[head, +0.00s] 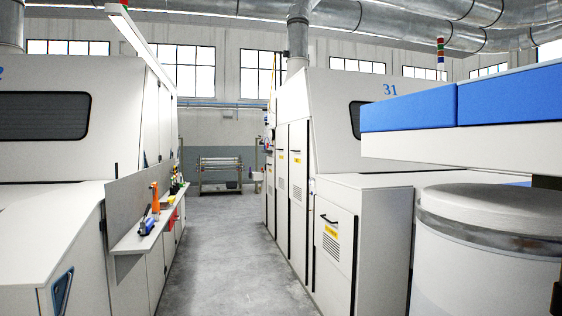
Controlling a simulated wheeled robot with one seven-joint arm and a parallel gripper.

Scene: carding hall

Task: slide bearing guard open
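No part that I can pick out for certain as the bearing guard shows in the head view. The machine marked 31 (390,110) stands right of the aisle, with tall closed white doors. Its nearest low panel (333,262) has a black handle (329,218), a yellow label and vent slots, and looks closed. The white machine at the left (45,160) has a dark window and a blue-edged recess (62,290) low at its near corner. My gripper is not in view.
A grey aisle floor (225,240) runs clear between the machines. A narrow shelf (150,230) with bottles and tools juts into it from the left. A roller rack (221,172) stands at the far end. A large white can (465,270) stands at the near right.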

